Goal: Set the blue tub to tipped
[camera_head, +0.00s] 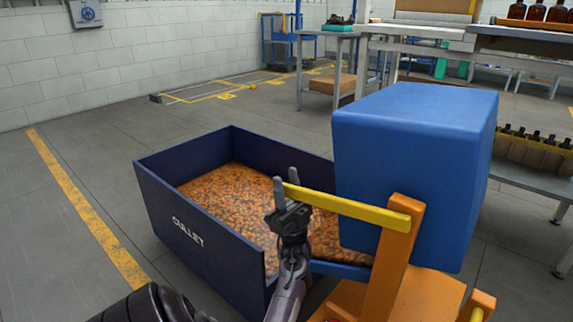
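The large blue tub (412,150) stands on the right, looking upright on an orange frame (390,265). A yellow bar (350,208) runs left from the top of an orange post in front of the tub. My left gripper (286,181) is at the bar's left end, fingers pointing up on either side of it. The fingers are somewhat apart; whether they press on the bar is unclear. A dark blue bin (205,232) marked CULLET, holding amber pieces (235,195), sits left of the tub. My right gripper is not in view.
Benches (345,35) stand at the back. Amber bottles (535,13) stand on a surface at the top right, and a crate of dark bottles (530,150) rests on a low rack at the right. The floor left of the bin is clear, with a yellow line (90,215).

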